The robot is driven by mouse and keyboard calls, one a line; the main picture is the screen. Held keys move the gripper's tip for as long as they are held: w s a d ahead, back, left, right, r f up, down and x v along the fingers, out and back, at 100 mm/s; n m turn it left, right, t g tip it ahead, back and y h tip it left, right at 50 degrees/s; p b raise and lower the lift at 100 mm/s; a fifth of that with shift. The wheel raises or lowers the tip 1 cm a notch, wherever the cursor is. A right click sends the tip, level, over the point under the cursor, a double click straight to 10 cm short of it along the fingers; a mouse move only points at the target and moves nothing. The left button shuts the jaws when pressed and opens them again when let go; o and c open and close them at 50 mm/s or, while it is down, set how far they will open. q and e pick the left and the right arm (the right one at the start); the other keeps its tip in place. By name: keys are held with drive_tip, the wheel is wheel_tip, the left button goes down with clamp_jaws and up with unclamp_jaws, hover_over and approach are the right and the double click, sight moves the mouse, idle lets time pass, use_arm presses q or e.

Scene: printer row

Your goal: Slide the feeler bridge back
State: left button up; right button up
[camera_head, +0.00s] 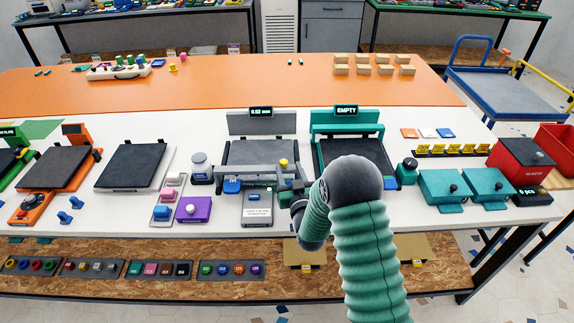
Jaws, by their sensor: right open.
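The feeler bridge looks to be the grey bar (240,172) lying across the front of the grey printer (262,153), whose display reads "0.52 mm". A yellow knob (283,162) stands near the bar's right end. My right arm comes in from the bottom right, and its dark gripper (286,191) is at the right end of the bar, low by the printer's front. The gripper is open. It is small in view and partly hidden by my arm, so I cannot tell whether it touches the bar. My left gripper is not in view.
A teal printer (345,128) marked "EMPTY" stands just right, partly behind my arm. A grey labelled box (257,208), a purple box (194,209) and a round grey-topped jar (200,168) stand near the bridge. Teal boxes (443,186) stand further right. The orange mat (230,85) behind is mostly clear.

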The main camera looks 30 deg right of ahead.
drive_tip(key=shift+x, duration=0.75)
drive_tip(key=shift+w+a+r, duration=0.15)
drive_tip(key=shift+w+a, duration=0.05)
drive_tip(key=shift+w, duration=0.2)
drive_tip(key=shift+w+a+r, duration=0.1)
drive_tip(key=shift+w+a, duration=0.15)
drive_tip(key=shift+a, duration=0.1)
drive_tip(key=shift+d, duration=0.4)
drive_tip(key=c, duration=0.6)
drive_tip(key=shift+c, duration=1.1)
drive_tip(key=shift+a, duration=0.1)
clamp_jaws()
